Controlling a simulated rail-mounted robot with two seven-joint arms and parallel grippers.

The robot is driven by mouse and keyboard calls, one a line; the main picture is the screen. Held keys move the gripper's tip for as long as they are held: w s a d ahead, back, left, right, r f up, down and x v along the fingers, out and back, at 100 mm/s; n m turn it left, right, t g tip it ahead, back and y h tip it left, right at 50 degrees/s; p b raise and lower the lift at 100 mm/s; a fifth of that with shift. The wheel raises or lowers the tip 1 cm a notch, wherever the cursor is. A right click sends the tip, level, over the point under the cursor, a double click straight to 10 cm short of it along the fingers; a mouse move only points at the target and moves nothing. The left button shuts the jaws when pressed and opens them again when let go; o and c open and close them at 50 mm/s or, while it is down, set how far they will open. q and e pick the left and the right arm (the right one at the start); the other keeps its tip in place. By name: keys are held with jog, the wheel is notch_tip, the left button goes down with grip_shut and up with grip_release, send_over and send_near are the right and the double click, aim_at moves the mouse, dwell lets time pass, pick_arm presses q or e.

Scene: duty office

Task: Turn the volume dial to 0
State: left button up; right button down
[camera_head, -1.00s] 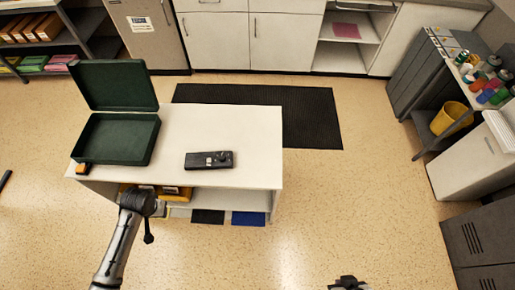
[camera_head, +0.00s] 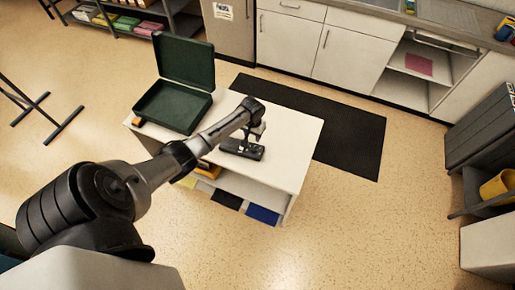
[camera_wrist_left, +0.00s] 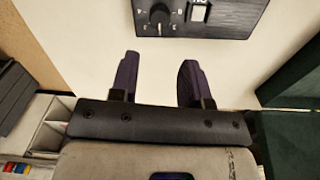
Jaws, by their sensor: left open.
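A black control box (camera_head: 240,151) lies on the white table, partly hidden by my left arm. In that view the dial lies beyond the fingertips, roughly in line with the gap. In the head view my left gripper (camera_head: 258,133) is over the box. My right gripper is not in view.
An open green case (camera_head: 171,107) stands on the table left of the box, with a small orange item (camera_head: 138,122) near its corner. The tabletop (camera_head: 292,150) right of the box is bare. Folders lie on the shelf below. A black mat (camera_head: 350,140) lies behind.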

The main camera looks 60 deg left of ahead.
aim_at(254, 148)
pick_arm(q)
notch_tip(254, 148, down, 11)
jog(key=b, duration=0.2)
jog(key=shift+r+b, duration=0.2)
jog(key=shift+b, duration=0.1)
jog(key=shift+c, duration=0.4)
jog(key=c, duration=0.6)
jog(key=shift+o, duration=0.2)
jog(key=shift+d+r+n+p, duration=0.1)
jog(key=shift+r+n+p, duration=0.1)
jog(key=shift+n+p, duration=1.15)
jog(key=n, duration=0.3)
jog(key=shift+p, duration=0.3)
jog(key=n, duration=0.3)
jog(key=shift+f+p, duration=0.1)
jog(key=shift+p, duration=0.3)
jog(key=n, duration=0.5)
jog(key=shift+p, duration=0.4)
jog(key=n, duration=0.6)
jog(key=shift+f, duration=0.1)
jog(key=shift+n, duration=0.25)
